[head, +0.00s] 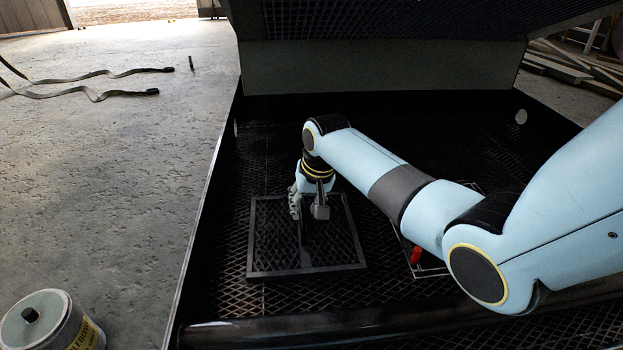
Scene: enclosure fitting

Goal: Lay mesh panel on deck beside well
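The mesh panel (306,271), a dark square frame with a mesh that blends into the deck, is in the middle of the head view. It looks flat, on or just above the black mesh deck (225,285); I cannot tell if it touches. My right gripper (308,214) points down over the panel's far half, by a dark upright piece at its middle. The hand hides the fingertips' contact, so I cannot tell if they grip it. A light-edged opening, perhaps the well (432,270), shows to the right, partly hidden by my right arm. My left gripper is out of view.
A small red object (416,256) is at the light-edged opening. A dark raised lid or hood (380,67) stands behind the deck. A dark rail (300,328) crosses the front. A canister (50,322) and straps (90,85) are on the concrete floor at left.

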